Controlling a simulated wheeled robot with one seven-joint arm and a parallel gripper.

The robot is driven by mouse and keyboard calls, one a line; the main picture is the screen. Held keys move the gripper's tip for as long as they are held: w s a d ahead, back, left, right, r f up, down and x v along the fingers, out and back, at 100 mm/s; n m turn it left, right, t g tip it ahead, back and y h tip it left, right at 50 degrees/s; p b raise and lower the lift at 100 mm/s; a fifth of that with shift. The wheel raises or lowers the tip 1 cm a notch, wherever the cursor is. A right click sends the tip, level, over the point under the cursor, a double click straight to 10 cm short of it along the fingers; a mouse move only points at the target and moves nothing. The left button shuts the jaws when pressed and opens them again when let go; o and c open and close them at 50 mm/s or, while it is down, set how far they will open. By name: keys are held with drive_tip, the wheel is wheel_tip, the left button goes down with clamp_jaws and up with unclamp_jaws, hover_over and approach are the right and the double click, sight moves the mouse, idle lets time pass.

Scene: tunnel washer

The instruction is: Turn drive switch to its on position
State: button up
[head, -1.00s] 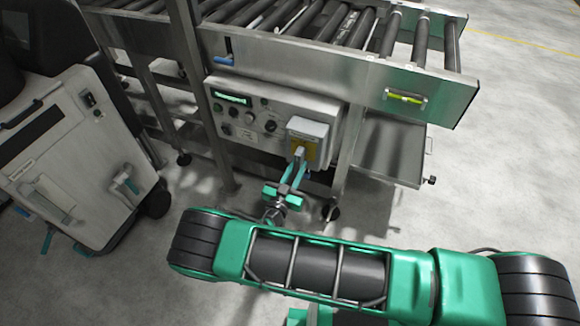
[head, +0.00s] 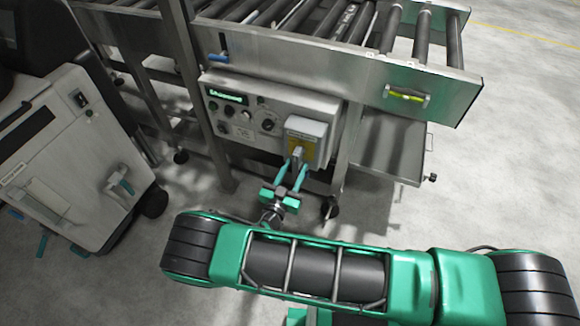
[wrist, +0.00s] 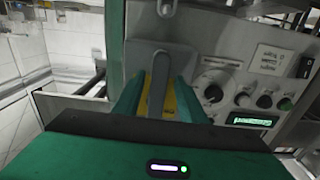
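The drive switch appears to be the grey lever handle (head: 298,152) on a yellow plate on the light grey box (head: 308,128) at the right end of the control panel. In the wrist view the handle (wrist: 157,88) stands upright in the picture, with yellow (wrist: 171,101) showing behind it. My gripper (head: 296,166) is at the front of the box. In the wrist view my gripper (wrist: 160,85) has one green finger on each side of the handle. The fingers are open, and a gap shows at least on the right side. The switch's markings are not readable.
The control panel (head: 244,130) has a lit green display, knobs and buttons left of the box. A roller conveyor (head: 300,50) runs above it. A steel frame leg (head: 345,150) stands just right of the box. A grey cabinet (head: 70,160) is at left. Floor at right is clear.

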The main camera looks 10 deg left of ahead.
drive_tip(key=v, duration=1)
drive_tip(key=shift+f, duration=0.15)
